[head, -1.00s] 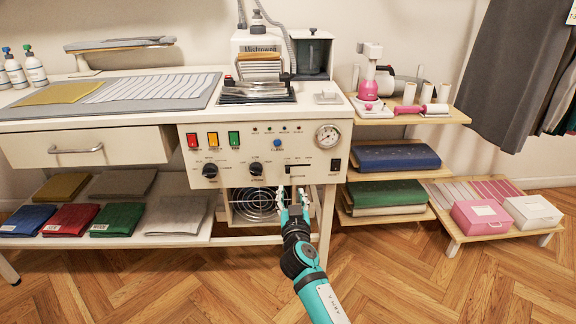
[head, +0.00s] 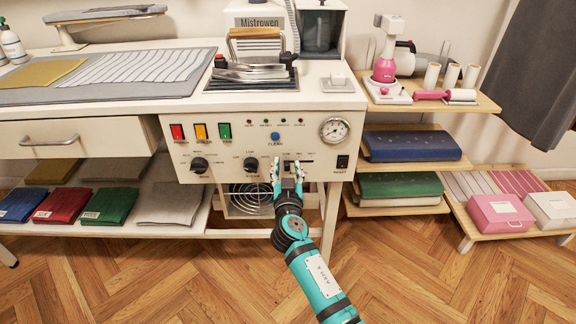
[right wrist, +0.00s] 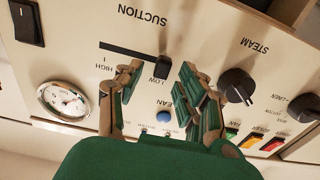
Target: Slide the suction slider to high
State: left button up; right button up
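The suction slider is a dark slot with a black knob on the cream control panel. In the right wrist view, turned upside down, the knob (right wrist: 163,68) sits at the LOW end of the slot (right wrist: 125,51); HIGH is marked at the other end. In the head view the slot (head: 305,161) shows beside my right gripper, which partly hides the knob. My right gripper (head: 287,167) is open in front of the panel, with a finger on each side of the knob. Whether either finger touches it cannot be told. My left gripper is not in view.
Near the slider are the steam dial (head: 251,164), the blue clean button (head: 275,136), the pressure gauge (head: 334,130) and the black reset switch (head: 342,162). Shelves with folded fabric (head: 411,146) stand at the right.

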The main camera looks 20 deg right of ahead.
aim_at(314, 159)
grip_shut()
dwell(0.3)
jog(key=d, duration=0.2)
jog(key=s+d, duration=0.1)
jog(key=d, duration=0.1)
jog(key=s+d, duration=0.1)
jog(key=d, duration=0.2)
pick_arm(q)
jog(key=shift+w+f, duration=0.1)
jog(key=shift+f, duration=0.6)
pick_arm(e)
grip_release()
jog(key=shift+s+d, duration=0.1)
jog(key=shift+d, duration=0.1)
jog(key=shift+a, duration=0.1)
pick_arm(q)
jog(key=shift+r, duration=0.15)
pick_arm(e)
jog(key=v, duration=1.2)
